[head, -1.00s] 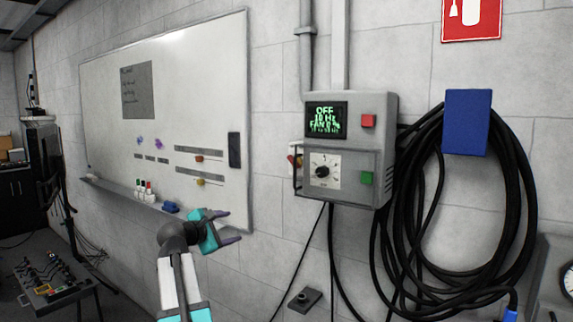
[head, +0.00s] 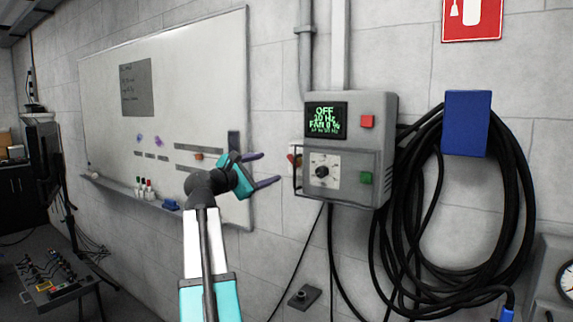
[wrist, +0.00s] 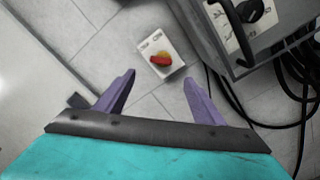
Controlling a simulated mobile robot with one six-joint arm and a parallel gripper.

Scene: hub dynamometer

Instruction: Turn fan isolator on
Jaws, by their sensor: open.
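Small lettering is on the plate, too small to read surely. In the head view the isolator (head: 293,158) shows at the left side of the grey control box, partly hidden by the box's handle bar. My gripper (head: 269,168) is open and empty, left of the isolator and apart from it. Its purple fingers also show in the wrist view (wrist: 159,77), spread either side of the handle, not touching it.
The grey control box (head: 345,105) has a display reading OFF, a dial (head: 322,171), a red button and a green button. It stands out from the wall close right of the isolator. Black cable coils (head: 400,240) hang further right. A whiteboard (head: 200,80) is at left.

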